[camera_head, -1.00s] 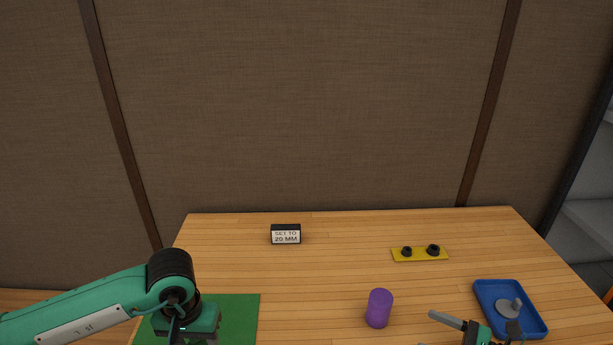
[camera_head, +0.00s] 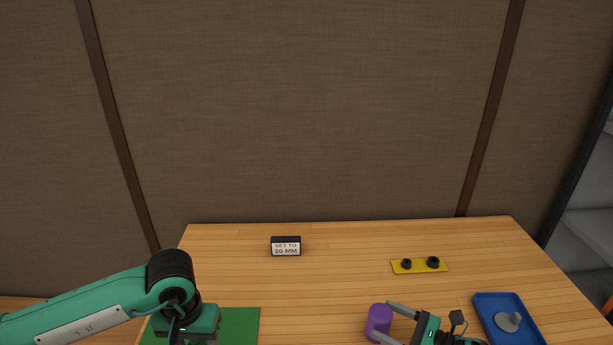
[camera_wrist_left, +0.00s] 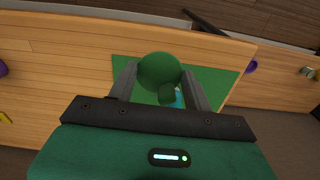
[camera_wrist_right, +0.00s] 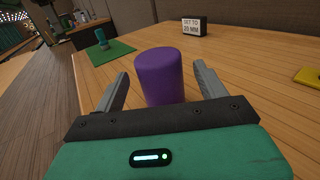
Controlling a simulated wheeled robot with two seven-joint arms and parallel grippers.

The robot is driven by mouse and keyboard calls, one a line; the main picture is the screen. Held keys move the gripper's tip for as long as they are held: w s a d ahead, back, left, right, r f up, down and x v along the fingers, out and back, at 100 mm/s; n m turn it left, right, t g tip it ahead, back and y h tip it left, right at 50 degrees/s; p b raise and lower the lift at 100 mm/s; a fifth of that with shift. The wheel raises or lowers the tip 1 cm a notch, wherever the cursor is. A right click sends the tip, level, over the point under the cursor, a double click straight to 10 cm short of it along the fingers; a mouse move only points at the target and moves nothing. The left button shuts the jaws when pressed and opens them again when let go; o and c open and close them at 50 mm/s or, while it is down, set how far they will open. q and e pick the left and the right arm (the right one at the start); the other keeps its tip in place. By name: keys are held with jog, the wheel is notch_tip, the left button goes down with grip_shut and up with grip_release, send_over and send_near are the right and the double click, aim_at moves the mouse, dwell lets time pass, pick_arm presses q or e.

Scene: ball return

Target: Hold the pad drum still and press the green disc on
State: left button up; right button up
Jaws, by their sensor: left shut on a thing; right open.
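A purple cylinder (camera_head: 378,322), which looks like the pad drum, stands upright on the table. It also shows in the right wrist view (camera_wrist_right: 160,77). My right gripper (camera_head: 391,321) is open, with a finger on either side of the cylinder's near part; in the right wrist view gaps show beside both fingers. My left gripper (camera_wrist_left: 160,74) is shut on a dark green round piece (camera_wrist_left: 158,66) with a smaller green knob, seemingly the green disc. It is over the green mat (camera_head: 238,325). In the head view its fingers are hidden below the frame edge.
A blue tray (camera_head: 490,304) holding a grey knobbed disc (camera_head: 509,321) is at the right. A yellow plate (camera_head: 419,267) with two black knobs lies farther back. A sign (camera_head: 286,246) reads "SET TO 20 MM". The table between mat and cylinder is clear.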

pick_arm(q)
jog(key=shift+r, duration=0.25)
pick_arm(e)
jog(key=shift+x, duration=0.95)
jog(key=c, duration=1.2)
